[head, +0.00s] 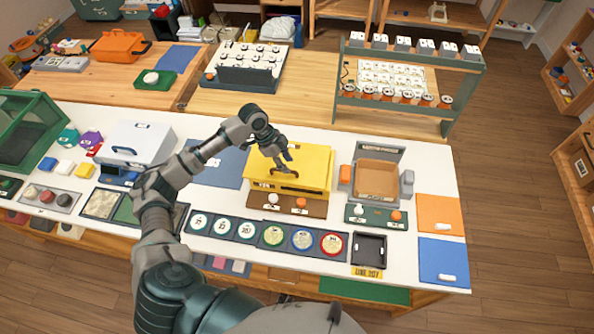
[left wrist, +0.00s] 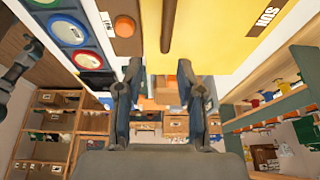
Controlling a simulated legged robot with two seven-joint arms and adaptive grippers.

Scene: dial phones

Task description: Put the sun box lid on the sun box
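A yellow box-shaped thing (head: 318,160) stands near the middle of the white table. In the left wrist view its yellow surface (left wrist: 215,30) bears the word SUN and a brown bar. I cannot tell where the sun box ends and its lid begins. A dark gap shows along its front in the head view. My left gripper (head: 287,163) is over the yellow top, near the brown bar. In the left wrist view its two fingers (left wrist: 160,88) are apart with nothing between them. My right gripper is not in view.
A brown stand (head: 287,208) with a white and an orange knob is in front of the yellow thing. A grey-framed open tray (head: 377,178) is to its right. A row of round coloured discs (head: 302,240) lies in front. A blue mat (head: 220,172) is to the left.

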